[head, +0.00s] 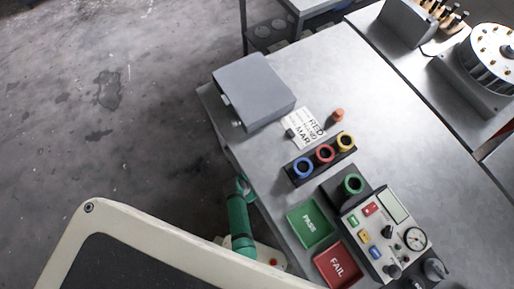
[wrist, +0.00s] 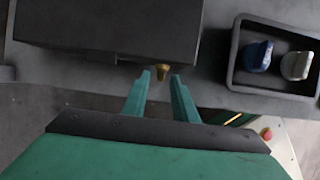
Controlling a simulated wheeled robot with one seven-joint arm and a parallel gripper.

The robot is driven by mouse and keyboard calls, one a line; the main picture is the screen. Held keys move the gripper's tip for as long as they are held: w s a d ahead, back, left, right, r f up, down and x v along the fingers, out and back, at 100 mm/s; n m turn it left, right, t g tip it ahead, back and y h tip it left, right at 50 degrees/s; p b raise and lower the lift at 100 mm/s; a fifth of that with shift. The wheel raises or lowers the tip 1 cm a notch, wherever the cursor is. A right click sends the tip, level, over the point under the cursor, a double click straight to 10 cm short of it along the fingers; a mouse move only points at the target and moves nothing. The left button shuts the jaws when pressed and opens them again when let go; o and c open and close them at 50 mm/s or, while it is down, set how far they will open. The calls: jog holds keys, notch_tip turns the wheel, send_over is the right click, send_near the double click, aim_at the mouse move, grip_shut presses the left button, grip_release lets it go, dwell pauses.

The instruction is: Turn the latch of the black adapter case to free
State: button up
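In the wrist view a dark case (wrist: 110,28) fills the upper left. A small brass-coloured latch (wrist: 162,70) sticks out at its near lower edge. My gripper (wrist: 161,75) is open, its two green fingers apart, with the latch showing between the fingertips. I cannot tell whether the fingers touch it or how deep they reach. In the head view my green arm (head: 239,218) is beside the bench's left edge, and my fingers cannot be made out. A grey case (head: 254,90) lies on the bench there; I cannot tell whether it is the same case.
In the wrist view a dark tray (wrist: 234,72) with a blue and a white piece stands right of the case. In the head view the bench (head: 335,75) also carries coloured rings (head: 325,153), a green PASS tray (head: 309,223), a red FAIL tray (head: 337,266) and a meter box (head: 385,235).

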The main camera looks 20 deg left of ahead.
jog(key=shift+w+d+f, duration=0.25)
jog(key=shift+d+f, duration=0.1)
jog(key=shift+f, duration=0.05)
jog(key=shift+s+a, duration=0.1)
grip_shut()
jog(key=shift+d, duration=0.45)
jog(key=shift+a, duration=0.3)
jog(key=shift+s+d+f+m+t+y, duration=0.15)
jog(key=shift+s+t+y, duration=0.1)
jog(key=shift+t+y, duration=0.25)
jog(key=shift+s+d+m+t+y, duration=0.15)
jog(key=shift+s+t+y, duration=0.1)
jog(key=shift+t+y, duration=0.2)
jog(key=y, duration=0.1)
jog(key=t+y, duration=0.2)
jog(key=shift+s+d+f+m+t, duration=0.25)
jog(key=shift+s+d+f+m, duration=0.05)
jog(key=shift+s+d+m, duration=0.1)
jog(key=shift+s+d+f+m+t+y, duration=0.1)
jog(key=shift+f+m+t+y, duration=0.1)
jog(key=shift+t+y, duration=0.35)
jog(key=shift+d+f+m+t+y, duration=0.1)
jog(key=shift+m+t+y, duration=0.1)
jog(key=shift+t+y, duration=0.35)
jog(key=shift+f+t+y, duration=0.15)
jog(key=shift+t+y, duration=0.35)
jog(key=shift+y, duration=0.05)
jog(key=shift+s+f+m+t+y, duration=0.1)
jog(key=shift+f+m+t+y, duration=0.1)
jog(key=shift+m+t+y, duration=0.35)
